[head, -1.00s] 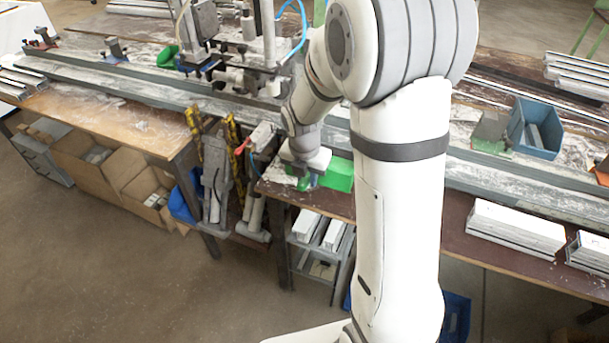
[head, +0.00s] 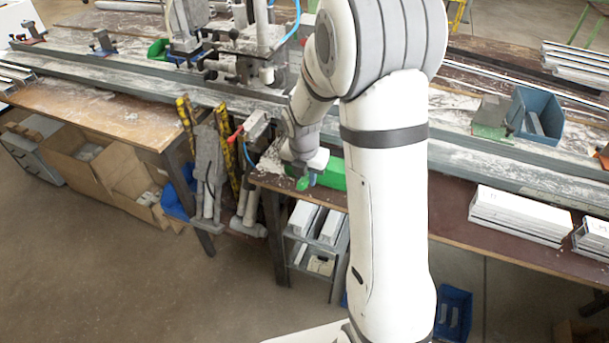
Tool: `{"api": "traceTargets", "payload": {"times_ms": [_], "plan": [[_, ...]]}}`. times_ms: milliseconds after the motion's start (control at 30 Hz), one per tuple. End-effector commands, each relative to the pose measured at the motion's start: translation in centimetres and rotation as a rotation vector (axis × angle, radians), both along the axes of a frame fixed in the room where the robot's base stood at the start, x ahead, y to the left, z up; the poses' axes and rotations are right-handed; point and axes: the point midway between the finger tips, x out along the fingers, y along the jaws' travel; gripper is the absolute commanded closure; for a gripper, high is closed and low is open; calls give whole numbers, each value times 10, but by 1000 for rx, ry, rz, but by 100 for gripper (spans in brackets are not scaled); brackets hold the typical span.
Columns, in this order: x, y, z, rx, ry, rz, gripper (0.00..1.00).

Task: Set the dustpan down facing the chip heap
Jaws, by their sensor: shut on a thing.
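The green dustpan (head: 332,174) is at the front edge of the brown bench, just left of my upright arm link. My gripper (head: 302,180) is shut on the dustpan's green handle, at its left end. Part of the pan is hidden behind my arm, and I cannot tell whether it touches the bench top or which way its mouth points. A pale patch of chips (head: 270,160), which looks like the chip heap, lies on the bench left of my gripper.
A clamp machine (head: 245,65) with a blue hose stands behind. A long grey rail (head: 120,78) crosses the bench. White profiles (head: 515,220) are stacked at the right front, near a blue bin (head: 536,120). A grey shelf (head: 312,255) stands below.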

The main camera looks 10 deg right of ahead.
Motion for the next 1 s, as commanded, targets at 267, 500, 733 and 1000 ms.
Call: {"api": "traceTargets", "payload": {"times_ms": [267, 500, 733, 1000], "plan": [[1, 0, 1, 0, -3, 1, 76], [0, 1, 1, 0, -1, 1, 56], [-1, 1, -1, 0, 2, 2, 50], [0, 1, 0, 0, 1, 2, 28]]}}
